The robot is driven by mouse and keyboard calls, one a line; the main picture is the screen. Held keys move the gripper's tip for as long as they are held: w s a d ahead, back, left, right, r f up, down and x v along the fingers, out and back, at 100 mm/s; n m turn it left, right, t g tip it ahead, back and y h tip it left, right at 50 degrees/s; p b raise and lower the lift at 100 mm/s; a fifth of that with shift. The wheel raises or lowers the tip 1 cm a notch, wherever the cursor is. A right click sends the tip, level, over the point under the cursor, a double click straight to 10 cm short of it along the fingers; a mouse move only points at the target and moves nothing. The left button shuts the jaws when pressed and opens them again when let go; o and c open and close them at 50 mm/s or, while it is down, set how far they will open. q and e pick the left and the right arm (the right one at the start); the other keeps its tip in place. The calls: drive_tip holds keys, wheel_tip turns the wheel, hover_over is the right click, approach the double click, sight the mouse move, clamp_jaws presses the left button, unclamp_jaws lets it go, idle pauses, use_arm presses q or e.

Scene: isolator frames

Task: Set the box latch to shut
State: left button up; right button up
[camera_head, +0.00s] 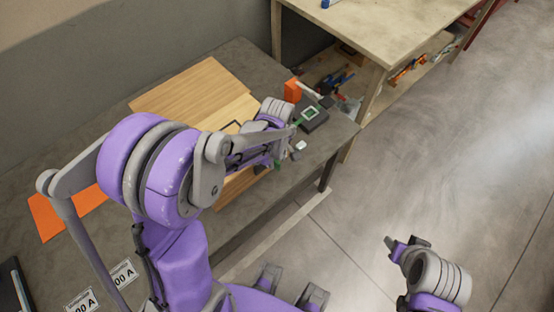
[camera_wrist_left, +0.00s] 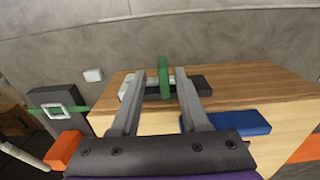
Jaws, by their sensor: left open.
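The wooden box (camera_head: 190,88) sits on the grey bench, partly hidden by my left arm. In the left wrist view its wooden top (camera_wrist_left: 235,88) carries a dark latch base (camera_wrist_left: 201,82) with an upright green lever (camera_wrist_left: 164,70). A pale piece (camera_wrist_left: 126,88) is at the base's left end. My left gripper (camera_wrist_left: 160,77) is open, with its fingers on either side of the lever; I cannot tell whether they touch it. In the head view my left gripper (camera_head: 273,158) is at the box's near right end. My right gripper (camera_head: 406,243) hangs over the floor, away from the bench.
A blue piece (camera_wrist_left: 240,123) is beside the latch. An orange sheet (camera_head: 45,217) lies left. The right floor (camera_head: 440,150) is clear.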

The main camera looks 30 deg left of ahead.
use_arm(q)
wheel_tip(320, 180, up, 10)
drive_tip(key=shift+f+p, duration=0.25)
drive_tip(key=shift+p, duration=0.2)
drive_tip(key=s+d+r+m+t, duration=0.1)
drive_tip(key=s+r+m+t, duration=0.1)
drive_tip(key=s+m, duration=0.4)
drive_tip(key=s+d+r+m+t, duration=0.1)
drive_tip(key=s+m+t, duration=0.2)
drive_tip(key=s+m, duration=0.4)
drive_tip(key=shift+d+r+m+p, duration=0.3)
drive_tip(key=shift+r+p, duration=0.05)
